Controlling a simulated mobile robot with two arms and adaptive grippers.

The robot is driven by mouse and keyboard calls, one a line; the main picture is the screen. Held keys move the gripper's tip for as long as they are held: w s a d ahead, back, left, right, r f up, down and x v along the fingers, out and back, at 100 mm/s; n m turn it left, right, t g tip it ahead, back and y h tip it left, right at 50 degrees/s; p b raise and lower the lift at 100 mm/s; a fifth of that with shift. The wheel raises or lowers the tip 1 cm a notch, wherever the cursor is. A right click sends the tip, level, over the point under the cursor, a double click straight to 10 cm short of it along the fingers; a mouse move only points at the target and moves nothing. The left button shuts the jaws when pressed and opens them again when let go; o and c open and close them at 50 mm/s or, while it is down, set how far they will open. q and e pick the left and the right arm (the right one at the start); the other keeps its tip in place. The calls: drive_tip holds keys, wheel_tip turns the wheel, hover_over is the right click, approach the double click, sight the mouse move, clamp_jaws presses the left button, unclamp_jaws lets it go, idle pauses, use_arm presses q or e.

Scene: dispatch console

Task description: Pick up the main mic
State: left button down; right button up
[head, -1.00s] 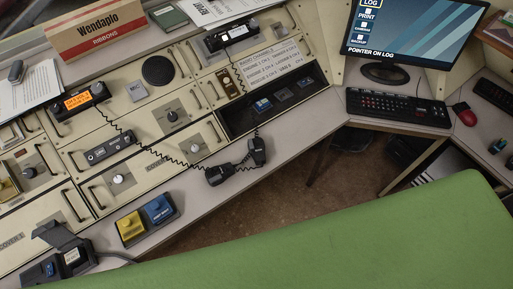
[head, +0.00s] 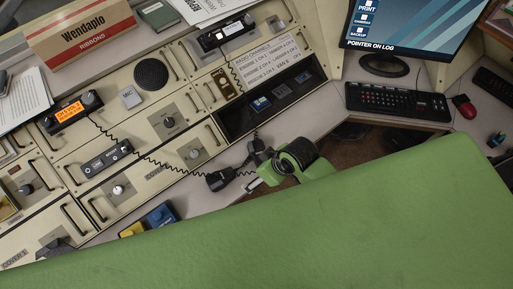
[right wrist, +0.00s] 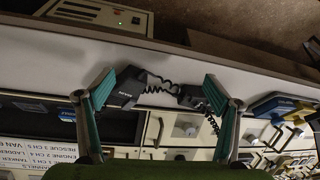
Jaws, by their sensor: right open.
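Two black hand mics lie on the grey desk edge below the console, each with a coiled black cord. In the head view one mic (head: 219,180) is on the left, and the other mic (head: 257,150) is just up and right of it. I cannot read which is the main mic. My right gripper (head: 263,170) is over the desk edge beside them, partly hidden by its own wrist. In the right wrist view its teal fingers (right wrist: 160,92) are spread wide, with one mic (right wrist: 129,86) near the left finger and the other (right wrist: 194,96) near the right finger. Left gripper is out of view.
A radio with an orange display (head: 70,114) and another radio (head: 227,34) sit on the console.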

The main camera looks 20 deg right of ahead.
drive_tip(key=w+a+r+n+g+y, duration=0.1)
drive_tip(key=w+a+r+n, duration=0.4)
drive_tip(key=r+n, duration=0.15)
drive_tip(key=n+g+h, duration=0.2)
drive_tip(key=n+g, duration=0.1)
drive_tip(key=n, duration=0.2)
approach(258, 151)
wheel_tip(258, 151, down, 3)
drive_tip(key=shift+s+a+f+p, duration=0.1)
drive_tip(key=shift+a+f+p, duration=0.1)
drive_tip(key=shift+p, duration=0.75)
drive_tip(key=shift+s+a+f+p, duration=0.1)
drive_tip(key=shift+a+f+p, duration=0.05)
drive_tip(key=shift+f+p, duration=0.3)
drive_tip(key=f, duration=0.1)
drive_tip(key=f+p, duration=0.1)
drive_tip(key=f, duration=0.1)
drive_tip(key=shift+a+f, duration=0.25)
drive_tip(key=shift+f, duration=0.05)
use_arm(q)
drive_tip(key=r, duration=0.3)
drive_tip(key=shift+s+r, duration=0.2)
drive_tip(key=shift+r, duration=0.15)
use_arm(e)
drive_tip(key=shift+f, duration=0.4)
drive_tip(key=c, duration=1.3)
